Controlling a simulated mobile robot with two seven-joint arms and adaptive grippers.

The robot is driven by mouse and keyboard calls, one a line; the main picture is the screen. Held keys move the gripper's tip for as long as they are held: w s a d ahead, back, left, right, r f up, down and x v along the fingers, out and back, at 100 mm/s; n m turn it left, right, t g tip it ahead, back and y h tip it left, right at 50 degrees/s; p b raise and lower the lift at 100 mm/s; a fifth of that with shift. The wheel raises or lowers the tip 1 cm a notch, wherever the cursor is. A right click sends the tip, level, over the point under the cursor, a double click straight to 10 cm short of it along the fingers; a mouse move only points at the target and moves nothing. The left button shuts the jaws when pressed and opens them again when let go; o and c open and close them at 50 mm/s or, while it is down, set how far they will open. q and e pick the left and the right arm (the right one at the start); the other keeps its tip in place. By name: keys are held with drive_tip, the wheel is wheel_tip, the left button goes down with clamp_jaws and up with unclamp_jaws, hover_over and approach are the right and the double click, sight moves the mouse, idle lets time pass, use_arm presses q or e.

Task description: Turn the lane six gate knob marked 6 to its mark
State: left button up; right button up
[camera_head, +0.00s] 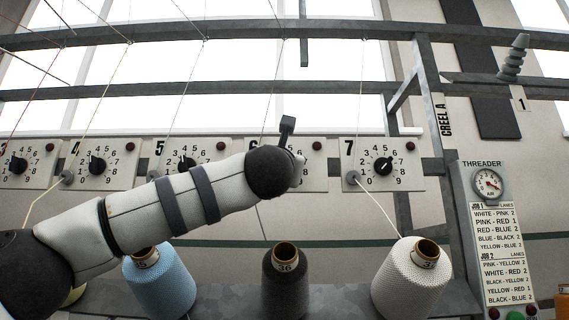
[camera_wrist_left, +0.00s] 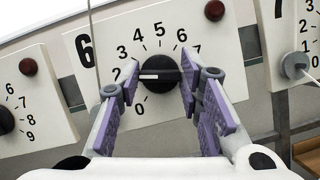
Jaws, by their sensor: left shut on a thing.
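The lane six gate panel (camera_wrist_left: 97,72), marked with a big 6, shows in the left wrist view with a dial of numbers around a black knob (camera_wrist_left: 158,68). My left gripper (camera_wrist_left: 160,80), with purple-padded fingers, is shut on this knob, one finger at each side. The knob's white line lies nearly level, its bright end pointing left, near the 2; the 1 is hidden by a finger. In the head view my left arm covers the knob and most of the panel (camera_head: 318,175), and the fingers are hidden. My right gripper is in neither view.
The lane five panel (camera_head: 205,153) and lane seven panel (camera_head: 407,165) flank it closely. Blue (camera_head: 160,285), black (camera_head: 286,285) and white (camera_head: 412,280) yarn cones stand below. Thin yarns run upward near the panels. A threader board (camera_head: 497,220) stands at the right.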

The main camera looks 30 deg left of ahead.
use_arm(q)
drive_tip(key=shift+r, duration=0.1)
drive_tip(key=o, duration=1.2)
drive_tip(key=shift+c, duration=0.2)
drive_tip(key=v, duration=1.2)
drive_tip(key=shift+d, duration=0.1)
